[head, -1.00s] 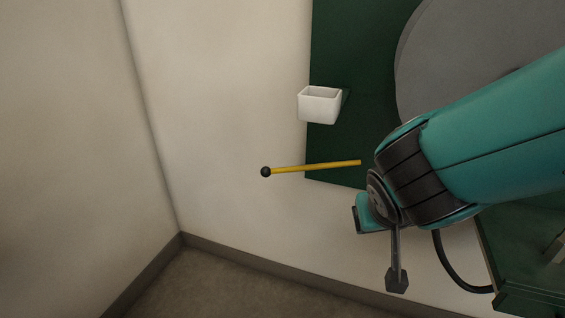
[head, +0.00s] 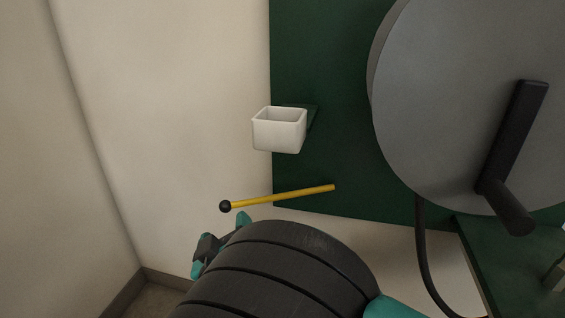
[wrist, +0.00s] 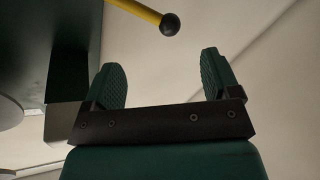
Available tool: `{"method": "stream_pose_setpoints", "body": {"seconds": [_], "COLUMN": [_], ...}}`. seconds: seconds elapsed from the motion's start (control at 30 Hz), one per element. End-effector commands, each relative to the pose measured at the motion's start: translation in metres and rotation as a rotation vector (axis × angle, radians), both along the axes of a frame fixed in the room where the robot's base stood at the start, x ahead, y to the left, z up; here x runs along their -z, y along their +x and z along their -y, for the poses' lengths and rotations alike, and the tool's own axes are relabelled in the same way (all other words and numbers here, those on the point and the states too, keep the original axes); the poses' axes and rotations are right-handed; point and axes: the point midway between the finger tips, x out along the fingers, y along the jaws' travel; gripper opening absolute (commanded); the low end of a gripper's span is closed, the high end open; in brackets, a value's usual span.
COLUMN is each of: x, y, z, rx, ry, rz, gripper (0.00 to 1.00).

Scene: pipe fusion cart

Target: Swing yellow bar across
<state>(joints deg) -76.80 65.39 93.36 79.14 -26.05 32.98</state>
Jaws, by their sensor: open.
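The yellow bar (head: 285,194) with a black ball end (head: 225,207) sticks out to the left from the green panel in the head view, tilted slightly with its ball end lower. In the wrist view the yellow bar (wrist: 138,10) comes in at the top and its black ball (wrist: 169,24) lies beyond the fingertips. My gripper (wrist: 168,72) is open and empty, its two green pads apart, with the ball ahead of the gap and not touched. In the head view my dark wrist hides most of the gripper, just below the ball end.
A white open box (head: 279,131) is mounted on the green panel (head: 335,60) above the bar. A large grey disc (head: 450,100) with a black handle (head: 512,140) stands at right. A black cable (head: 423,260) hangs below it. Pale wall lies to the left.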

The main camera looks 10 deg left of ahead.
Motion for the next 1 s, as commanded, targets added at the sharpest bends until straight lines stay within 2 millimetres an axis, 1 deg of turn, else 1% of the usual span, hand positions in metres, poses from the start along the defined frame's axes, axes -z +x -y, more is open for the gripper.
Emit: {"method": "stream_pose_setpoints", "body": {"seconds": [0.03, 0.2, 0.4, 0.5, 0.7, 0.93, 0.97, 1.0], "x": [0.002, 0.002, 0.002, 0.002, 0.001, 0.001, 0.001, 0.001], "y": [0.013, 0.051, 0.086, 0.097, 0.106, 0.106, 0.106, 0.106], "z": [-0.002, -0.012, -0.023, -0.027, -0.031, -0.032, -0.032, -0.032], "rx": [0.006, 0.005, 0.002, 0.000, -0.004, -0.005, -0.005, -0.005], "ry": [0.004, 0.003, 0.003, 0.002, 0.000, -0.001, -0.001, 0.000], "rz": [-0.001, 0.000, 0.000, -0.002, -0.001, -0.002, -0.002, -0.002], "gripper": [0.82, 0.82, 0.82, 0.82, 0.82, 0.82, 0.78, 0.68]}}
